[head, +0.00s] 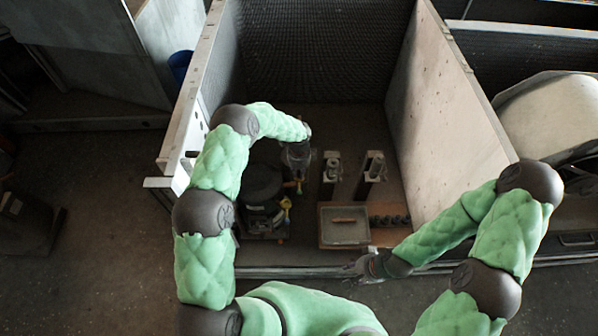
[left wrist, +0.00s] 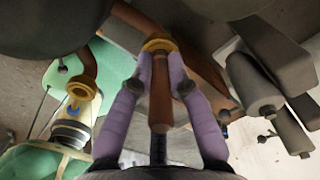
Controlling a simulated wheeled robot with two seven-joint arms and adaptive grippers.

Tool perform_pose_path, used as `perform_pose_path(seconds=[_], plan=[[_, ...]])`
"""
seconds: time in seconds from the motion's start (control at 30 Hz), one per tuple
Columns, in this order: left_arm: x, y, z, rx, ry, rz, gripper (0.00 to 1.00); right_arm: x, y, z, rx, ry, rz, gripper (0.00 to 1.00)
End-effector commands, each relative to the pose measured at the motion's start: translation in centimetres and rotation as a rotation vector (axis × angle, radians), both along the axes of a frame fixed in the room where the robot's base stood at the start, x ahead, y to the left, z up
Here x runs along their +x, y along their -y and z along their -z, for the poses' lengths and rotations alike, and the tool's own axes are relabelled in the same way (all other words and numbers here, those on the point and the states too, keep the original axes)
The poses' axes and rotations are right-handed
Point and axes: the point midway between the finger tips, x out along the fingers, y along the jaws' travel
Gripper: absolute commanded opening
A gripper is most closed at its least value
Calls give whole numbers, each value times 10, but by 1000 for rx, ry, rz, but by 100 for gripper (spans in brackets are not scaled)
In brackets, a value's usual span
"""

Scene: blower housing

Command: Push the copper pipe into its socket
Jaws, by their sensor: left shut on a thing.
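In the left wrist view, the copper pipe (left wrist: 160,95) lies lengthwise between the two purple fingers of my left gripper (left wrist: 160,62), which is shut on it. A brass collar (left wrist: 158,44) sits at the fingertips, and a further copper length continues above it. Whether the pipe is seated in a socket cannot be told. In the head view, my left gripper (head: 298,180) points down beside the dark round blower housing (head: 262,183), with small yellow fittings near it. My right gripper (head: 362,267) is low at the front edge; its fingers are too small to read.
Another copper pipe with a brass fitting (left wrist: 80,87) stands at the left of the wrist view. A shallow tray (head: 344,240) with a thin brown piece lies right of the housing. Two metal stands (head: 331,172) are behind it. Bay walls (head: 440,110) rise at the sides.

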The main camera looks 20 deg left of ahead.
Motion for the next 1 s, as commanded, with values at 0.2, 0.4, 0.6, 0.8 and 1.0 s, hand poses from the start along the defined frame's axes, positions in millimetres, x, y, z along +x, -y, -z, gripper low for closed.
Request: perform_pose_path(seconds=[0.2,0.4,0.6,0.8,1.0], plan=[[0,0,1,0,0,0,0,0,0,0,0,0,0,40],[0,0,1,0,-1,0,45,0,0,0,0,0,0,40],[0,0,1,0,0,0,45,0,0,0,0,0,0,40],[0,0,1,0,-1,0,69,0,0,0,0,0,0,40],[0,0,0,0,0,0,69,0,0,0,0,0,0,40]])
